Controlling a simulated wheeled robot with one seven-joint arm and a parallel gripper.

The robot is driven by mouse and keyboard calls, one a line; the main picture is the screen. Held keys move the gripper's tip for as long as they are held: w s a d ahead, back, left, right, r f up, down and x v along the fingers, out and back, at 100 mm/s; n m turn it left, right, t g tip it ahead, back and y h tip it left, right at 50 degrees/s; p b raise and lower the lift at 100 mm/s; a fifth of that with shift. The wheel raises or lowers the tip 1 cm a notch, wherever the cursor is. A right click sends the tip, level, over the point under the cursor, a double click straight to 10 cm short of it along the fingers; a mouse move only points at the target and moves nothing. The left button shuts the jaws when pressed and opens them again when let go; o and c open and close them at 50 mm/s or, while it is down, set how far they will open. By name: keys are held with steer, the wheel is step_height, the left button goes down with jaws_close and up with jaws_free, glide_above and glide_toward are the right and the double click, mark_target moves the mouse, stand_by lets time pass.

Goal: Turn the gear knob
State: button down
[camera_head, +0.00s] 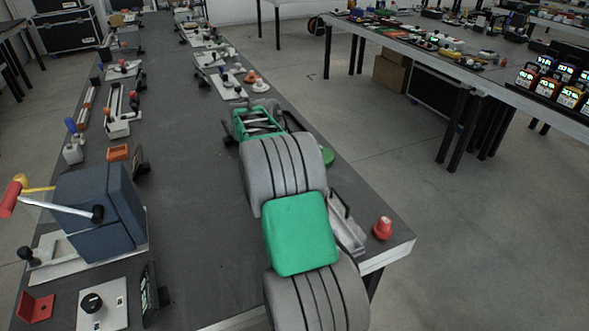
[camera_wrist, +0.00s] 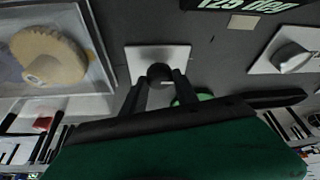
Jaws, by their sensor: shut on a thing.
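In the wrist view a small dark round knob (camera_wrist: 160,72) stands on a white square plate (camera_wrist: 140,54) on the dark table. The two black fingers of my gripper (camera_wrist: 161,83) are on either side of the knob, closed on it. The lower part of the knob and some of the plate are hidden by the fingers. In the head view my arm covers the knob, and my gripper's fingertips cannot be made out there.
A tan toothed wheel (camera_wrist: 58,52) lies in a clear tray (camera_wrist: 104,62) at left in the wrist view. A white plate with a pale knob (camera_wrist: 288,56) is at right. In the head view a blue box with a crank (camera_head: 95,200) stands left, and a red knob (camera_head: 382,228) right.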

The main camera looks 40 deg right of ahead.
steer(key=shift+d, duration=0.1)
steer(key=c, duration=1.1)
jaws_free()
steer(key=shift+s, duration=0.1)
steer(key=shift+o, duration=0.8)
steer(key=p+v, duration=0.1)
steer(key=v, duration=0.7)
